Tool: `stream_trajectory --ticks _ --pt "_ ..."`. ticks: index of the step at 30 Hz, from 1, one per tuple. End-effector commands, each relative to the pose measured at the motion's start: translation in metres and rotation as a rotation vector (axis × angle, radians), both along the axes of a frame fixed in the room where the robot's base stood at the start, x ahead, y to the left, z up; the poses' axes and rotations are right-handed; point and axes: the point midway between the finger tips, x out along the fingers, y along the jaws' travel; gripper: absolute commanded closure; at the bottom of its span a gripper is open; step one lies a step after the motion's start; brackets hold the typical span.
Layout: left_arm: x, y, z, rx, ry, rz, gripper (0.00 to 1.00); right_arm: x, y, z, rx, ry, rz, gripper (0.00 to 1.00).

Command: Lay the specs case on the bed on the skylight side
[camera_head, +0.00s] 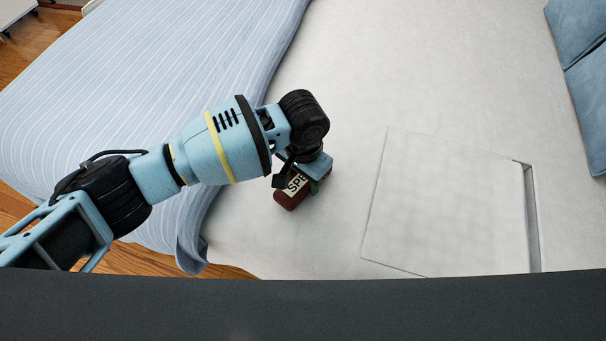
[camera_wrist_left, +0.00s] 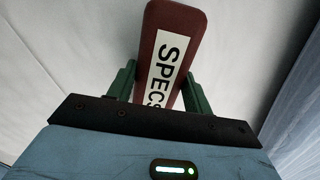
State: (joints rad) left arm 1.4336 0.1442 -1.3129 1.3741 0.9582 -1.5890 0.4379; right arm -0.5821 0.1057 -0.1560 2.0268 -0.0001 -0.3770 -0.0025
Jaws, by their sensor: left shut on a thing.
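The specs case is dark red with a white label; in the head view the case (camera_head: 287,202) is at the middle, over or on the pale bed sheet (camera_head: 330,90). My left gripper (camera_head: 298,185) is shut on it, and its body hides part of the case. In the left wrist view the case (camera_wrist_left: 185,22) stands out between the two green fingers of the gripper (camera_wrist_left: 160,92), with the letters "SPECS" readable. I cannot tell whether the case touches the sheet. My right gripper is not in view.
A blue striped blanket (camera_head: 170,60) covers the left part of the bed. Blue pillows (camera_head: 585,70) are at the upper right. Bare sheet lies around the case.

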Motion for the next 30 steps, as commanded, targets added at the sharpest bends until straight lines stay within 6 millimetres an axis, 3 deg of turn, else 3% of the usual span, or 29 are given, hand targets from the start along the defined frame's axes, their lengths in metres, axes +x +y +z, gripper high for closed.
stream_trajectory --ticks 8,9,14,24,30 --pt "0.000 0.000 -0.001 0.000 -0.001 0.000 0.73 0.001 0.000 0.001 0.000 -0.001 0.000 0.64" --pt "0.001 0.000 -0.002 0.000 -0.001 0.000 0.48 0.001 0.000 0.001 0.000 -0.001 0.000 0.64" --pt "0.000 0.000 -0.002 0.000 -0.001 0.000 0.28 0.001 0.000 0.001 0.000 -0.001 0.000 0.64" --pt "0.000 0.000 0.001 0.000 -0.001 0.000 0.28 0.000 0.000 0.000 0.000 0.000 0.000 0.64" --pt "0.001 0.000 0.028 -0.002 -0.004 0.000 0.28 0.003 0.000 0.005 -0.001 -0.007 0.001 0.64"
